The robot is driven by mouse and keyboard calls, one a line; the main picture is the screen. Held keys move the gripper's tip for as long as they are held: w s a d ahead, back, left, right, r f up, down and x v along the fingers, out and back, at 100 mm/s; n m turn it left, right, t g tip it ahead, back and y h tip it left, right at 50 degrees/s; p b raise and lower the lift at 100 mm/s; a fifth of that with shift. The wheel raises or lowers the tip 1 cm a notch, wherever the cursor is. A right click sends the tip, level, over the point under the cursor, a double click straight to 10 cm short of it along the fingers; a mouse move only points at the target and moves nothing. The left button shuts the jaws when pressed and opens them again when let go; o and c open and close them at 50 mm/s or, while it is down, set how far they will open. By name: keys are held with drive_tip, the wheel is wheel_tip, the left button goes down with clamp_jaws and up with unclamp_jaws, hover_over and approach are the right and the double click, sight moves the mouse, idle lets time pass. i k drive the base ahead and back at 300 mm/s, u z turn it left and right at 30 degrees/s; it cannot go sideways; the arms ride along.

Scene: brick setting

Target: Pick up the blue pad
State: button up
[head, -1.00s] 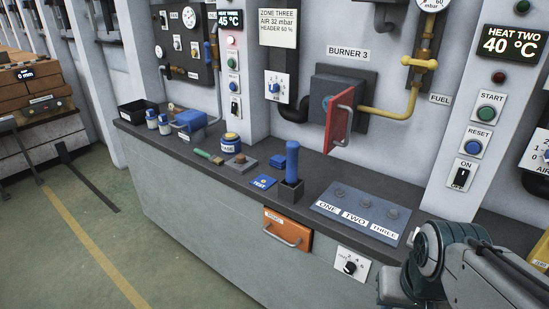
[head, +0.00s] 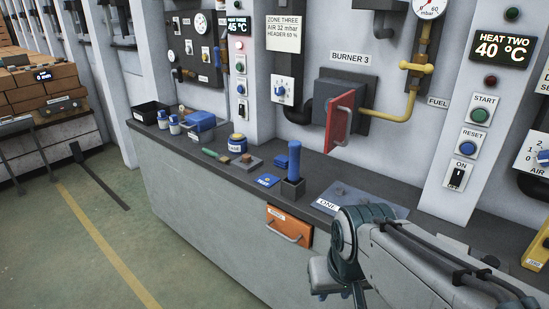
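The blue pad (head: 267,181) is small and flat, with white lettering and a small yellow spot. It lies on the dark grey bench top (head: 225,172), left of a dark square holder (head: 292,188) with a blue cylinder (head: 294,158) upright in it. My arm comes in from the lower right. Its teal and grey wrist joints are in front of the bench, right of and nearer than the pad. My gripper's fingers are not visible; the arm's end runs off the bottom edge. Nothing covers the pad.
A red burner door (head: 340,120) juts out above the bench. An orange drawer (head: 289,226) is below the top.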

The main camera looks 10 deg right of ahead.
sight(283, 161)
drive_tip(key=u, duration=0.85)
drive_tip(key=k, duration=1.1)
drive_tip(key=u, duration=0.95)
drive_tip(key=i, duration=1.85)
drive_tip(key=z, duration=0.75)
drive_tip(key=i, duration=1.55)
drive_tip(key=z, duration=1.5)
drive_tip(key=i, duration=0.8)
drive_tip(key=z, duration=1.2)
drive_tip(key=i, duration=0.35)
drive_tip(key=z, duration=0.2)
